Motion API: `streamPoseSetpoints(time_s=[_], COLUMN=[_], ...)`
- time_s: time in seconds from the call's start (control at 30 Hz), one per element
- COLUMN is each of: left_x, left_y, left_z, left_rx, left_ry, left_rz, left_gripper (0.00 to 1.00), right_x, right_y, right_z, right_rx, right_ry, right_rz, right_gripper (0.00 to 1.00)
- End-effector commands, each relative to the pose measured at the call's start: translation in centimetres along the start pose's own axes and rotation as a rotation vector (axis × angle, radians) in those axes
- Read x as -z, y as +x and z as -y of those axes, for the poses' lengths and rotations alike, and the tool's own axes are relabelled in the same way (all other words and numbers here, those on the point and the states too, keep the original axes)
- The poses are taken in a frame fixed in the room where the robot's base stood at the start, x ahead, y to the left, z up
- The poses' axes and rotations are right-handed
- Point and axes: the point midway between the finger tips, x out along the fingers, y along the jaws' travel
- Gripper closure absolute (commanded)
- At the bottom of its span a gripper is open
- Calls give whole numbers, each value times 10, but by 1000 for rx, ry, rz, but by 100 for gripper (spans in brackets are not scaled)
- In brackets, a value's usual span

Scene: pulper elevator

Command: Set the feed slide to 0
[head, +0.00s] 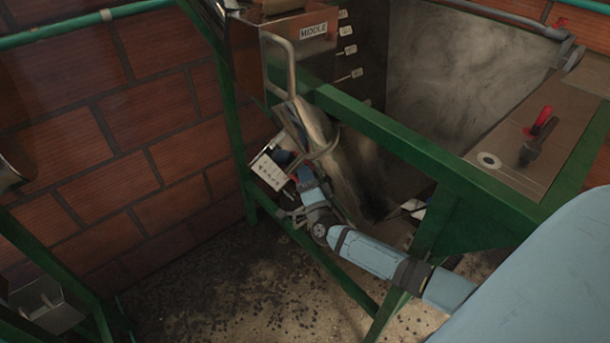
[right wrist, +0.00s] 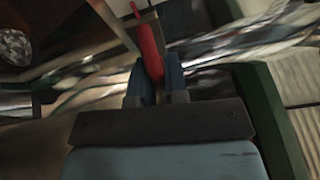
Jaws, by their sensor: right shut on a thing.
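My right gripper (head: 286,160) reaches in beside a small white scale plate (head: 269,172), below the metal box with the MIDDLE label (head: 313,31). In the right wrist view my right gripper (right wrist: 156,78) has its two blue fingers shut on a red handle (right wrist: 148,45). The red handle slants up and left from between the fingers and lies along a metal strip. In the head view the handle is mostly hidden by my gripper. The numbers on the plate are too small to read, so the slide's setting cannot be told. My left gripper is not in view.
A bent metal bar (head: 279,67) and a shiny metal chute (head: 312,122) are close above my right gripper. Another red-handled lever (head: 541,120) sits on the right-hand panel. A brick wall (head: 100,140) stands behind.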

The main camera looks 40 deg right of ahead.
Motion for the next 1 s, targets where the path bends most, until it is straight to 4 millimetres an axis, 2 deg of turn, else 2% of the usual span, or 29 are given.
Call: streamPoseSetpoints(time_s=[0.03, 0.1, 0.13, 0.4, 0.53, 1.0], left_x=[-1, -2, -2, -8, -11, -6], left_y=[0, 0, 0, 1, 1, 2], left_z=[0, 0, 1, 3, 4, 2], left_rx=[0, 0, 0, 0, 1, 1], left_ry=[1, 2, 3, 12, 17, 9], left_rz=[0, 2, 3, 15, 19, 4], left_gripper=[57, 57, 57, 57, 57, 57], right_x=[0, 0, 0, 0, 0, 1], right_y=[-2, -2, -2, -2, -13, -112], right_z=[-4, -4, -4, -2, -3, -3], right_rx=[-7, -6, -6, -4, -5, -7], right_ry=[-5, -5, -4, -2, -2, -2], right_rz=[3, 3, 3, 2, 3, 2], right_gripper=[79, 63, 62, 62, 62, 62])
